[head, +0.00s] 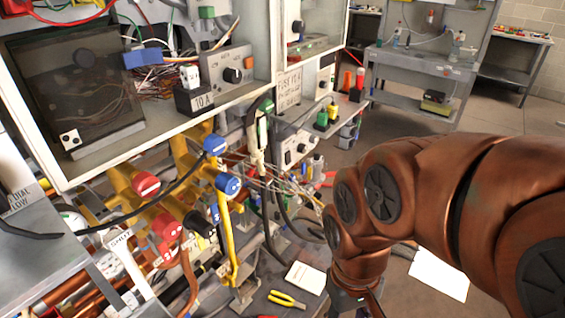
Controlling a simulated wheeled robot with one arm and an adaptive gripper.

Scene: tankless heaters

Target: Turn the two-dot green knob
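I cannot make out a clear two-dot green knob. A white tag with two dark dots (70,138) sits at the lower left of a dark panel in the open cabinet. A dark round knob (85,59) is on that panel. Green parts show at a small block (207,12) at the top of the cabinet and at a handle (264,113) by the cabinet's lower right corner; I cannot tell whether either is a knob. My copper-coloured arm fills the right and bends down at the bottom centre. My gripper's fingers are not visible, below the frame or hidden by the arm.
Yellow pipes carry blue knobs (229,185) and red knobs (146,184) below the cabinet. Hanging black cables lie between them and my arm. A grey bench (420,80) stands behind; open floor lies at right.

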